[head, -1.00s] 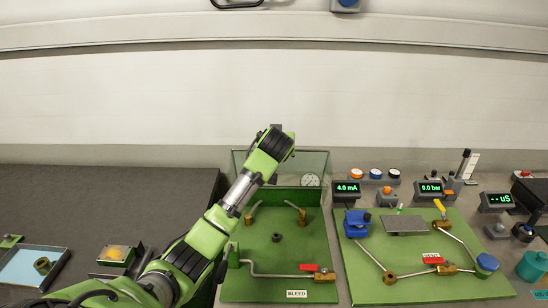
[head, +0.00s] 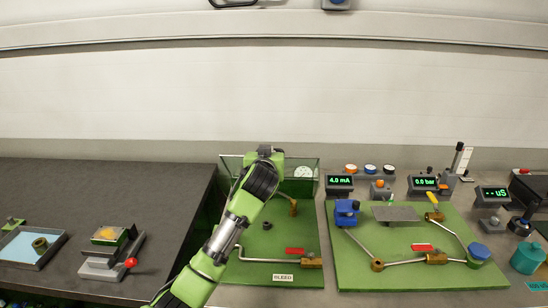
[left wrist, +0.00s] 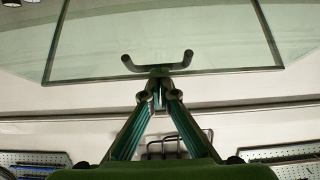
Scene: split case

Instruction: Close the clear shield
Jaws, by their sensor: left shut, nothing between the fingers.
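The clear shield (head: 300,172) is a see-through panel standing raised at the back of the left green board (head: 290,230). In the left wrist view the shield (left wrist: 210,40) fills the top, with a dark frame and a dark forked handle (left wrist: 157,63) at its lower edge. My left gripper (left wrist: 160,82) is shut and empty, its fingertips just below the middle of the handle; I cannot tell if they touch it. In the head view my left gripper (head: 266,152) is at the shield's top edge, its fingers mostly hidden by my wrist. My right gripper is not in view.
A red-handled valve and pipe (head: 296,252) sit on the left board. A second green board (head: 400,275) with pipes and a blue box (head: 346,212) stands to the right. Meters and knobs line the back. A tray (head: 30,248) and a small red-knobbed device (head: 110,250) are at left.

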